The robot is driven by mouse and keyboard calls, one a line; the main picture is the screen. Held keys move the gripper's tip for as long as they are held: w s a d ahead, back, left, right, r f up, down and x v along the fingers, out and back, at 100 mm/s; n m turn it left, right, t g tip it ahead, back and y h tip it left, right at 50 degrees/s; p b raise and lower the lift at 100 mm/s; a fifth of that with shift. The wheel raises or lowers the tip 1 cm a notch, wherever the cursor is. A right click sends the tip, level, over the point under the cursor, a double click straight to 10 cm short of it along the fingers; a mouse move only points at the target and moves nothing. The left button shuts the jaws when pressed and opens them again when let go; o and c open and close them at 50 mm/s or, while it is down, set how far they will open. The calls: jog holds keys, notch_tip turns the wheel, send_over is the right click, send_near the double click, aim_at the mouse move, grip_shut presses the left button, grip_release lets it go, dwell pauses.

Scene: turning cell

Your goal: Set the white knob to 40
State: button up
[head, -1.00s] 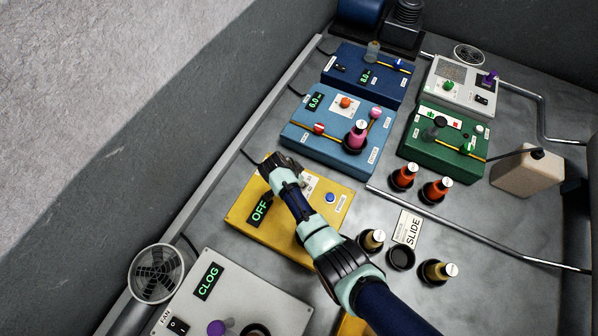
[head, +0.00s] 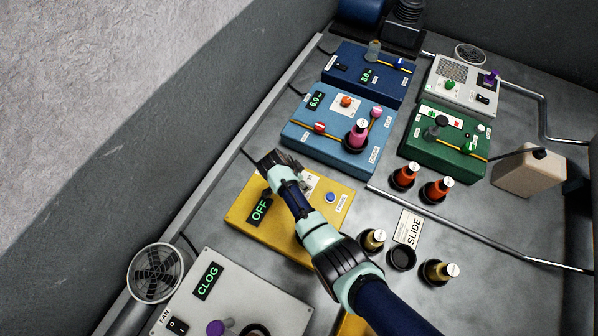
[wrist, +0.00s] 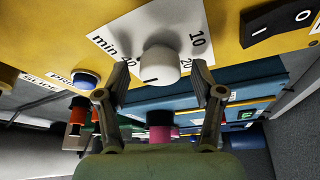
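The white knob (wrist: 160,66) sits on a white scale plate (wrist: 125,38) on the yellow box in the wrist view. The scale shows "min", 40, 10 and 20 around it. A short dark mark shows on the knob's face, toward its lower left. My gripper (wrist: 160,78) is open, one finger on each side of the knob, with visible gaps between. In the head view my gripper (head: 276,163) is over the far left part of the yellow box (head: 243,191) and hides the knob. The box's display (head: 260,209) reads OFF.
A blue button (head: 331,198) and a black rocker switch (wrist: 281,20) are on the same box. A light-blue box (head: 300,138) with knobs and a pink bottle stands just beyond.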

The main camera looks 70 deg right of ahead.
jog(key=shift+r, duration=0.1)
jog(key=v, duration=1.2)
jog(key=shift+w, duration=0.1)
